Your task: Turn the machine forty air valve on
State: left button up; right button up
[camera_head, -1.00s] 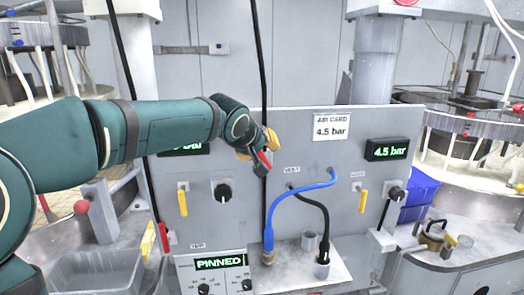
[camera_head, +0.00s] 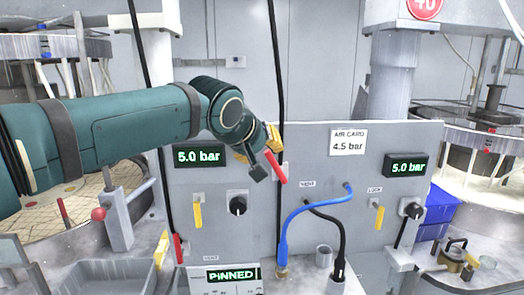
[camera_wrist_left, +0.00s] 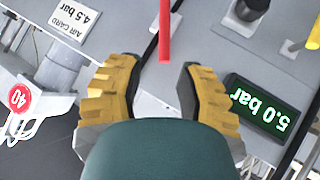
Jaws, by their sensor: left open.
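A red handle (camera_head: 276,167) slants down in front of the middle of the grey panel. It also shows in the left wrist view as a red bar (camera_wrist_left: 165,30) between and ahead of the fingertips. My left gripper (camera_head: 264,155) is open at this handle, and it shows open in the left wrist view (camera_wrist_left: 160,65) with no finger visibly clamped on the bar. The round red 40 sign (camera_head: 427,5) is at the top right and shows in the left wrist view (camera_wrist_left: 19,98). The handle's mount is partly hidden by my gripper. My right gripper is out of view.
The panel carries a left display (camera_head: 199,156) and a right display (camera_head: 407,165), both reading 5.0 bar. Yellow levers (camera_head: 197,215), (camera_head: 379,217) and black knobs are below. A blue hose (camera_head: 284,235) and a black hose (camera_head: 342,235) hang in front. An AIR CARD (camera_head: 348,142) reads 4.5 bar.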

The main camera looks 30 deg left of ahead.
aim_at(276, 167)
pick_arm(q)
jog(key=shift+d+f+b, duration=0.15)
jog(key=shift+f+b, duration=0.2)
jog(key=shift+f, duration=0.05)
grip_shut()
jog(key=s+a+f+n+t+b, duration=0.2)
jog(key=s+f+n+t+b, duration=0.7)
jog(key=n+b, duration=0.65)
jog(key=w+r+n+t+p, duration=0.1)
jog(key=w+r+p, duration=0.1)
jog(key=w, duration=1.2)
jog(key=shift+w+a+r+n+y, duration=0.2)
jog(key=shift+r+n+y, duration=0.2)
jog(key=shift+r, duration=0.3)
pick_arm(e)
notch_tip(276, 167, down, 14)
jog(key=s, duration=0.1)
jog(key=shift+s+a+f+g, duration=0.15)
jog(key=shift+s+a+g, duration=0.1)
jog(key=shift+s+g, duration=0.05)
